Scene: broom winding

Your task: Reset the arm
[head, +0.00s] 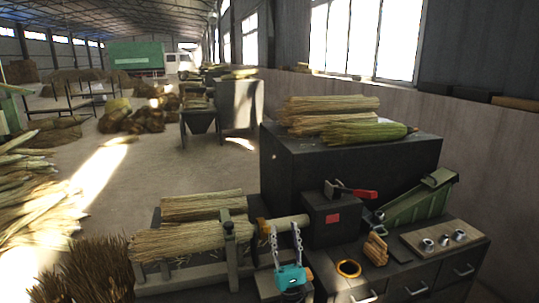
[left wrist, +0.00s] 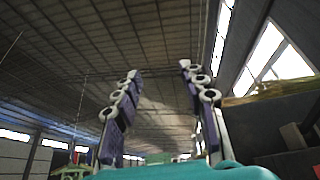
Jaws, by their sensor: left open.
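My left gripper (head: 285,232) is in the lower middle of the head view, with a teal body and two pale fingers pointing up. It is in front of the winding machine's wooden shaft (head: 284,224); I cannot tell the gap between them. In the left wrist view its two fingers (left wrist: 158,72) stand apart with nothing between them, and the hall roof shows beyond. Broom straw bundles (head: 180,242) lie on the machine to the left of the gripper. My right gripper is not in view.
A dark machine box (head: 322,218) with a red-handled lever (head: 352,191) stands right of the gripper. A drawer bench holds a gold ring (head: 348,268) and a board with metal cups (head: 444,240). More straw bundles (head: 335,118) lie on the dark cabinet (head: 330,163) behind.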

